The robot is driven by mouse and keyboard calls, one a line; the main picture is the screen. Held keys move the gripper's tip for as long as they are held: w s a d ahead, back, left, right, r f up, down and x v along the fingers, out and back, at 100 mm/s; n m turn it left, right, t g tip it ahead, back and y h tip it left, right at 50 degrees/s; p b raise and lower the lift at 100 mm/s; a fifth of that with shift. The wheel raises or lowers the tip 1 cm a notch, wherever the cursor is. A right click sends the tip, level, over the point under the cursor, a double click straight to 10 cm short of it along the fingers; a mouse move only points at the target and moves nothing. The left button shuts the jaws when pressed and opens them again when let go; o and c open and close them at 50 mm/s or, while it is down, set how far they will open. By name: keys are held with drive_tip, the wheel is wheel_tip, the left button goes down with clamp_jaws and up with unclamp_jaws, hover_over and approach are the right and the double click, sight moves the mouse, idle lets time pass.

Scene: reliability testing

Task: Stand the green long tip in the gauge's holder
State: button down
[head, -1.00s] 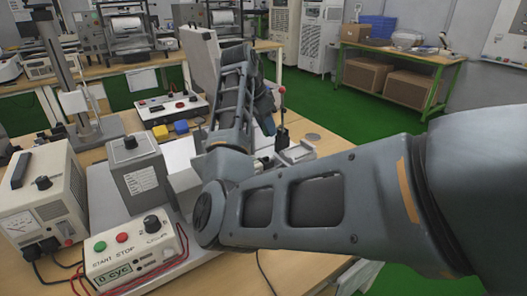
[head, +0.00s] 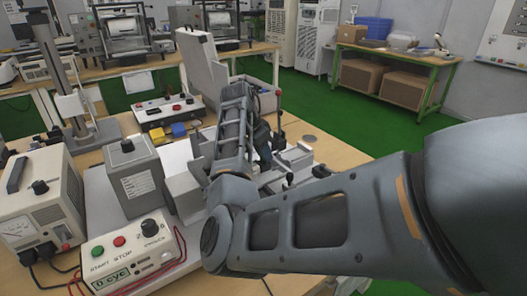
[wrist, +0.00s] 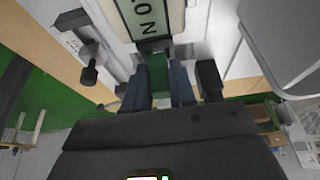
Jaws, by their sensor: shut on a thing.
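In the wrist view my gripper (wrist: 157,88) is shut on the green long tip (wrist: 157,72), which stands between its two blue-grey fingers. The tip's far end meets or lies just in front of a dark holder piece (wrist: 154,45) below the gauge (wrist: 174,18). The gauge has a pale green display with large dark characters. Whether the tip is inside the holder or only lined up with it, I cannot tell. In the head view the fingers and the tip are hidden behind my arm.
Dark knob-ended parts, one at left (wrist: 89,72) and one at right (wrist: 209,78), flank the gripper in the wrist view. In the head view a grey box (head: 135,175), a START/STOP control box (head: 130,255) and a red-knobbed lever (head: 279,97) stand around my arm.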

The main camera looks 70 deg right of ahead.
drive_tip(key=shift+f, duration=0.3)
drive_tip(key=c, duration=0.9)
unclamp_jaws()
drive_tip(key=shift+r, duration=0.6)
drive_tip(key=b+v, duration=0.1)
drive_tip(key=v, duration=1)
drive_tip(key=shift+w+a+r, duration=0.15)
drive_tip(key=shift+r, duration=0.2)
